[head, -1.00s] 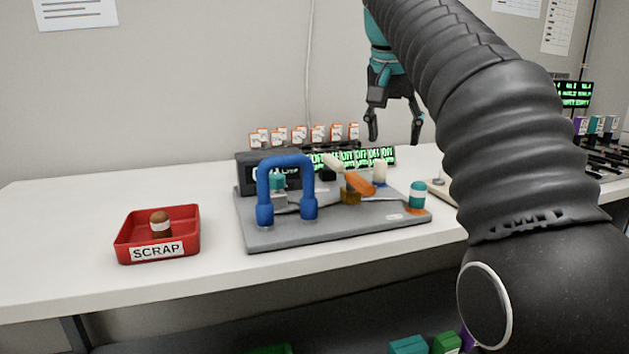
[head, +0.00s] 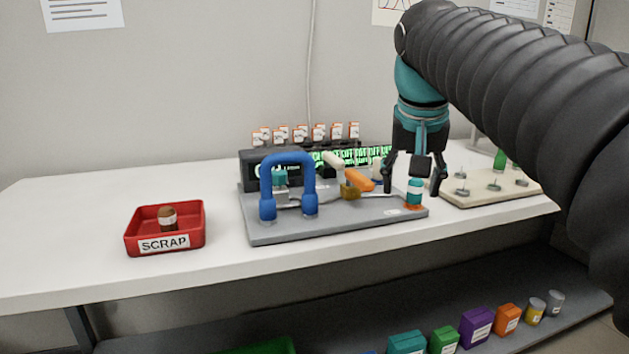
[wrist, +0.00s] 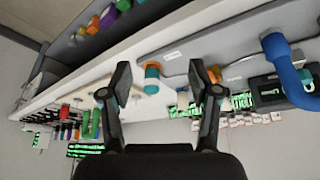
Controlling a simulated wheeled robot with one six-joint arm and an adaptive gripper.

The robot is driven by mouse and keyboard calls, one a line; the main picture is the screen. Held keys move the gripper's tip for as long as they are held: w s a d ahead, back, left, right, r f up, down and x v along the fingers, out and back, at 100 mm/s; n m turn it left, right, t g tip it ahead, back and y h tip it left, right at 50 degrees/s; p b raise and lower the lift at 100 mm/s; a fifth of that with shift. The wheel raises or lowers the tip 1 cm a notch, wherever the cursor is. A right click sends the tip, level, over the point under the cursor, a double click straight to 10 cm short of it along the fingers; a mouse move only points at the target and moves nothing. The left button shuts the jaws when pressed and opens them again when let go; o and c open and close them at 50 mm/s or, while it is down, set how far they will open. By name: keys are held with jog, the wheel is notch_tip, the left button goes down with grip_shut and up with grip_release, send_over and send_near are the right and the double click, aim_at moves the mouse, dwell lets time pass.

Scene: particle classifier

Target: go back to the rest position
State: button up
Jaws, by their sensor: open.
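My gripper (head: 414,190) hangs fingers down at the right end of the grey classifier device, its fingers spread apart. A teal-capped vial (head: 414,192) stands on an orange spot at the device's right end and appears between the fingers in the head view. In the wrist view, the open fingers (wrist: 165,88) frame the vial (wrist: 152,76), with nothing held between them. The device (head: 330,222) carries a blue arch (head: 287,162), an orange-handled lever (head: 358,180) and a green-lit display (head: 350,157).
A red SCRAP tray (head: 190,238) holding a brown vial (head: 167,217) stands on the left. A beige peg board (head: 475,198) lies on the right. A lower shelf (head: 400,312) holds several coloured boxes and cans. The white table (head: 75,235) is clear at far left.

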jog(key=s+f+n, duration=0.1)
jog(key=s+f, duration=0.8)
jog(key=f, duration=0.3)
jog(key=s+f+n+t+y, duration=0.1)
jog(key=s+f, duration=0.8)
jog(key=f, duration=0.3)
jog(key=shift+s+d+f+n, duration=0.3)
jog(key=shift+s, duration=0.05)
